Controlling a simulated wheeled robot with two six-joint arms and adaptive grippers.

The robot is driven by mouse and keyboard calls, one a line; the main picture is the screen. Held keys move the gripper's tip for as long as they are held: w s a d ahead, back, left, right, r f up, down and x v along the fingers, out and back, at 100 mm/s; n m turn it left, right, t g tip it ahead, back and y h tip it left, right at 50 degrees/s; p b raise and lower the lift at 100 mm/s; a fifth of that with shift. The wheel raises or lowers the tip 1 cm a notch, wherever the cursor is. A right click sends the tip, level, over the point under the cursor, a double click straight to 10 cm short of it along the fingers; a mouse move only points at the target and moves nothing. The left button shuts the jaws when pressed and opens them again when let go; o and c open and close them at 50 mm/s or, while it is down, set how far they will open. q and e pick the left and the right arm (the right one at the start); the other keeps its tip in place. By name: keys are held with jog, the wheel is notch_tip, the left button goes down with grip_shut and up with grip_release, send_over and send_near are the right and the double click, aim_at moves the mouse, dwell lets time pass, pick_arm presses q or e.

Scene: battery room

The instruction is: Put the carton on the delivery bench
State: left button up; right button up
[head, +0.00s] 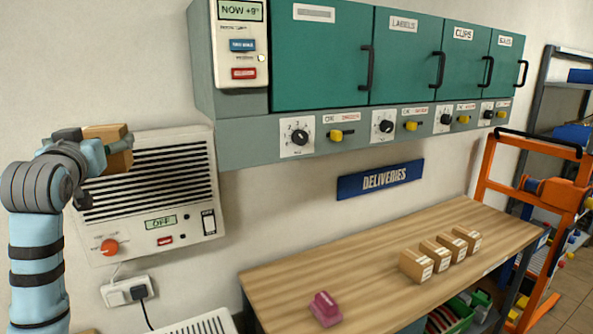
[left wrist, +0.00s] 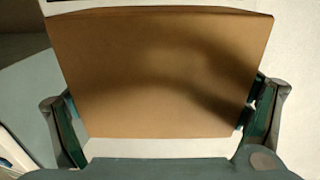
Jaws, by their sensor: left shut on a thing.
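My left gripper (left wrist: 160,135) is shut on a brown carton (left wrist: 155,70), which fills most of the left wrist view between its two fingers. In the head view the carton (head: 112,140) is held up at the left, in front of the wall unit with the slatted grille. The arm and gripper hide part of it there. The delivery bench (head: 290,285) has a wooden top and stands at the lower right, under a blue DELIVERIES sign (head: 380,179). The held carton is well to the left of the bench and higher than its top. My right gripper does not show.
Several small cartons (head: 416,265) stand in a row at the bench's right part. A pink object (head: 325,309) sits near its front left. Green cabinets (head: 320,60) with knobs beneath overhang the bench. An orange frame (head: 540,190) stands at the right. The bench's left and middle are mostly clear.

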pick_arm(q)
jog(key=s+d+f+m+h+b, duration=0.1)
jog(key=s+d+f+m+h, duration=0.2)
jog(key=f, duration=0.5)
jog(key=s+d+f+h, duration=0.15)
jog(key=d+f, duration=0.25)
jog(key=f, duration=0.5)
jog(key=s+d+f+m+h+b, duration=0.1)
jog(key=s+d+f+m+h, duration=0.2)
jog(key=f, duration=0.5)
jog(key=s+d+f+m+h, duration=0.1)
jog(key=s+d+f+h, duration=0.2)
jog(key=s, duration=0.5)
jog(key=s+d+f+m+g+h+b, duration=0.1)
jog(key=s+d+f+m+h, duration=0.1)
jog(key=s+d+f+h, duration=0.2)
jog(key=s+d+f, duration=0.2)
jog(key=s+d, duration=0.2)
jog(key=s, duration=0.1)
jog(key=shift+f+m, duration=0.25)
jog(key=shift+m, duration=0.05)
jog(key=shift+d, duration=0.1)
